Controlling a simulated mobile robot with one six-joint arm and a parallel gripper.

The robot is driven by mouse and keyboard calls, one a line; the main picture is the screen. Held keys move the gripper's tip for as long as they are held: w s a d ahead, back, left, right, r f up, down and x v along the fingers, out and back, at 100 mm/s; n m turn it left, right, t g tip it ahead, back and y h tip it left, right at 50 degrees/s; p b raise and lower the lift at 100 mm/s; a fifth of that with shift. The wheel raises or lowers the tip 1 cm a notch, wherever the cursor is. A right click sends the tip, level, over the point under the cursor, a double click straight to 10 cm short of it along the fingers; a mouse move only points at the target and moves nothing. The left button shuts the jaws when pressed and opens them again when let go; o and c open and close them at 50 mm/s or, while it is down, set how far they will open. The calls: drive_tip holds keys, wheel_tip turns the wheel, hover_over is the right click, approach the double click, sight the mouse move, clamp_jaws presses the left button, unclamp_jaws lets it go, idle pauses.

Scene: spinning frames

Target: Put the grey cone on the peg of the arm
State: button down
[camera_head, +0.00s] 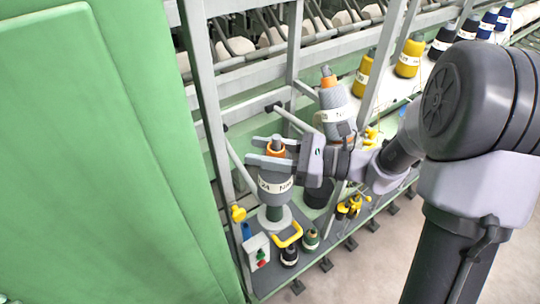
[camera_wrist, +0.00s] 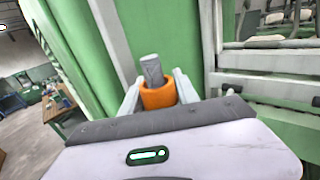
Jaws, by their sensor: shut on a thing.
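The grey cone (camera_head: 275,191) has a white label band and an orange top. It stands upright at the left end of the machine, over a pale round disc (camera_head: 273,217). My gripper (camera_head: 273,153) comes from the right, with its fingers shut on the cone's orange top. A grey peg tip (camera_head: 275,144) sticks up out of the orange top. In the wrist view the fingers flank the orange top (camera_wrist: 158,97), with the peg tip (camera_wrist: 152,69) rising from it. The cone's body is hidden in the wrist view. Whether its bottom touches the disc is unclear.
Another grey cone (camera_head: 336,110) with an orange top stands tilted behind my gripper. Grey frame posts (camera_head: 207,90) and a green panel (camera_head: 100,150) are close on the left. A yellow handle (camera_head: 288,236) and small spools (camera_head: 310,239) sit below. Yellow cones (camera_head: 409,59) stand farther right.

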drive_tip(key=shift+w+f+b, duration=0.1)
drive_tip(key=shift+f+b, duration=3.55)
drive_tip(key=shift+f, duration=0.9)
drive_tip(key=c, duration=0.8)
unclamp_jaws()
drive_tip(key=shift+c, duration=0.2)
drive_tip(key=b+v, duration=0.2)
drive_tip(key=v, duration=1.5)
drive_tip(key=shift+s+d+b, duration=0.15)
drive_tip(key=shift+s+b, duration=0.05)
drive_tip(key=shift+b, duration=0.2)
